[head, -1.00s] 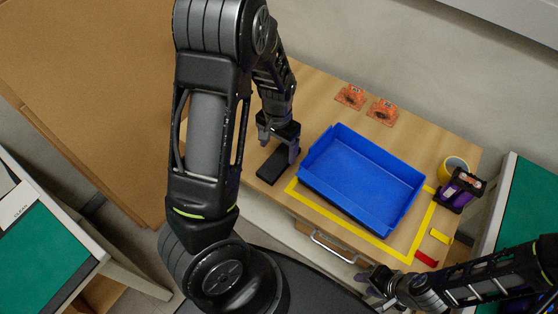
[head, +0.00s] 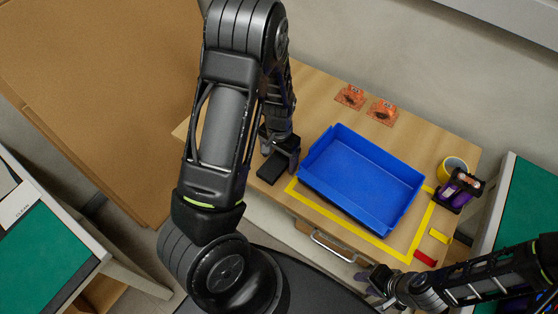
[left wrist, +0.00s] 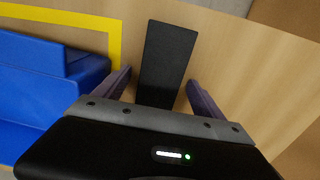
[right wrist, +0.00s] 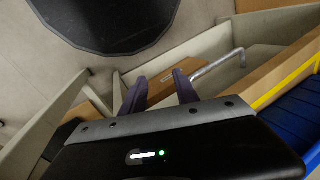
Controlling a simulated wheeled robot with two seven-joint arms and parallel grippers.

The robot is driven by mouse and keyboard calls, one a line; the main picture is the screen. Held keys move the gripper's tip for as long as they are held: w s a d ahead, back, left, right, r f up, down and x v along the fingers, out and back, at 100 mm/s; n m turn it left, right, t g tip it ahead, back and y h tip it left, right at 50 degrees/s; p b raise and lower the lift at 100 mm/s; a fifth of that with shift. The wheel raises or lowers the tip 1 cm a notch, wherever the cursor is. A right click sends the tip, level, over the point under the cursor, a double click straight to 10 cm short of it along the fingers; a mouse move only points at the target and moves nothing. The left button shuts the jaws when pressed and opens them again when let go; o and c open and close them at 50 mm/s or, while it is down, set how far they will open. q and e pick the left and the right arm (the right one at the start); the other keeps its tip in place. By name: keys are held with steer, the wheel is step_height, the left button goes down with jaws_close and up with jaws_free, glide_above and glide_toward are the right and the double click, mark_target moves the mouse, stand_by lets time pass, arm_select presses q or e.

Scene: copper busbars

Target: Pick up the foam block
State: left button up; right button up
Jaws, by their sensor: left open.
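The foam block, a dark flat rectangular block (head: 272,169), lies on the wooden table to the left of the blue bin. It also shows in the left wrist view (left wrist: 167,60), reaching down between the fingers. My left gripper (head: 278,161) is open above the block, with one finger on each side of it in the left wrist view (left wrist: 157,88). I cannot tell whether the fingers touch it. My right gripper (head: 370,286) is away from the block, in front of the table; its fingers stand apart with nothing between them in the right wrist view (right wrist: 160,85).
A blue bin (head: 361,178) stands inside a yellow tape outline (head: 345,236) close to the block. Two orange parts (head: 349,96) lie at the back. A yellow roll (head: 453,168), a purple-black device (head: 459,190) and small yellow and red pieces are at the right.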

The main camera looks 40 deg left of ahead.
mark_target(279, 160)
arm_select(q)
steer(key=shift+c, duration=0.6)
steer(key=c, duration=1.3)
steer(key=shift+r, duration=0.1)
step_height(279, 160, up, 10)
steer(key=shift+f, duration=0.1)
